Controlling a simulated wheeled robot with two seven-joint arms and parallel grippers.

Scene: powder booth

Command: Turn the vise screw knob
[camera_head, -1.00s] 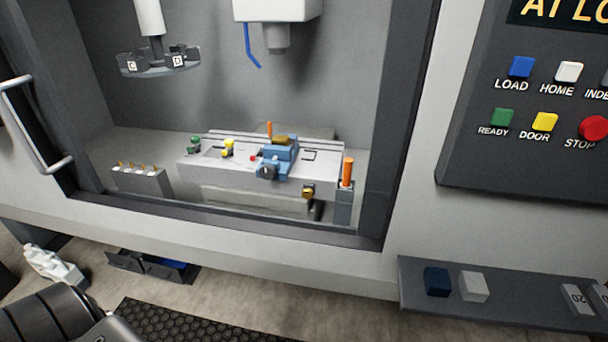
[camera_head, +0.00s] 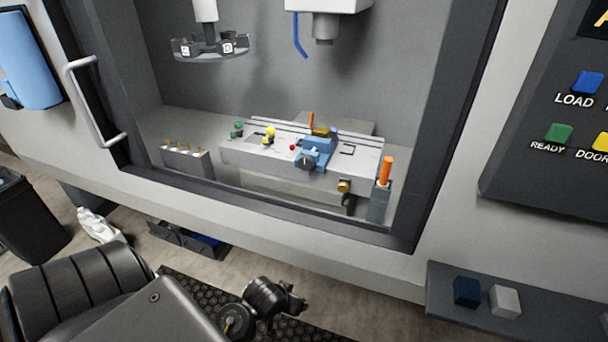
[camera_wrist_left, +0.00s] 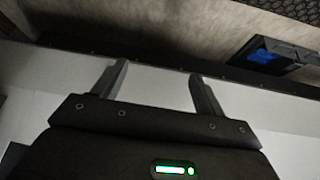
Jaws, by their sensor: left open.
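The blue vise (camera_head: 318,150) sits on the grey machine table inside the booth opening in the head view. Its dark round screw knob (camera_head: 305,162) faces the front. In the left wrist view my left gripper (camera_wrist_left: 158,82) is open, its two fingers spread and nothing between them. In the head view my left arm comes in at the lower left, below and outside the opening, well apart from the vise. The fingertips are not clear there. My right gripper is not in view.
The booth's front frame and sill (camera_head: 270,205) lie between my arm and the vise. A door handle (camera_head: 95,105) is at left. An orange-handled tool (camera_head: 386,170) stands right of the table (camera_head: 245,155). A spindle head (camera_head: 325,25) and tool carousel (camera_head: 208,48) hang above. A shelf (camera_head: 560,318) juts out lower right.

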